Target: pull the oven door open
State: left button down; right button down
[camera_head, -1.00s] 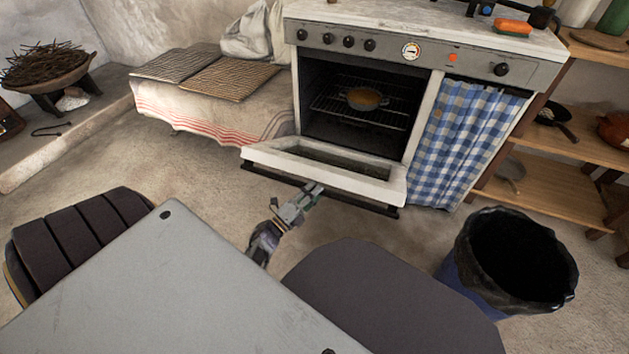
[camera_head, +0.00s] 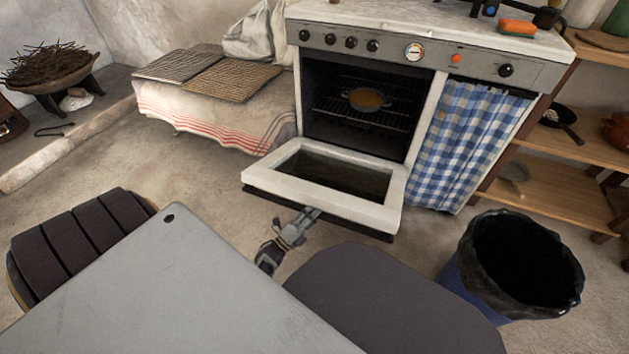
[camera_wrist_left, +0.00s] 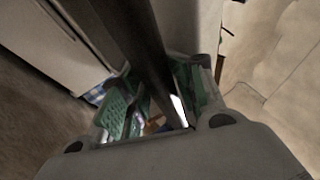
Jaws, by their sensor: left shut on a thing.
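The oven door (camera_head: 387,215) is hinged down and stands well open in the head view, with its inner window facing up. The oven (camera_head: 345,130) behind it is exposed, and a pan (camera_head: 366,99) sits on its rack. My left gripper (camera_head: 308,216) is at the door's front edge, low down and near its middle. In the left wrist view the left gripper (camera_wrist_left: 155,110) is shut on a dark bar, the oven door handle (camera_wrist_left: 140,40), which runs between its green pads. The fingertips are partly hidden. My right gripper is not in view.
A bin with a black liner (camera_head: 520,262) stands on the floor at right. A blue checked curtain (camera_head: 465,145) hangs beside the oven. A cloth-covered ledge (camera_head: 205,115) is at left. Wooden shelves (camera_head: 555,187) stand at far right. The floor left of the door is clear.

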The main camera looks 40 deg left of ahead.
pick_arm(q)
jog(key=shift+a+r, duration=0.15)
jog(key=shift+a, duration=0.25)
jog(key=c, duration=1.1)
grip_release()
jog(key=shift+s, duration=0.1)
jog(key=shift+d, duration=0.1)
jog(key=shift+s+f, duration=0.4)
jog(key=shift+s, duration=0.25)
jog(key=v, duration=1.1)
jog(key=shift+w, duration=0.1)
jog(key=shift+r, duration=0.15)
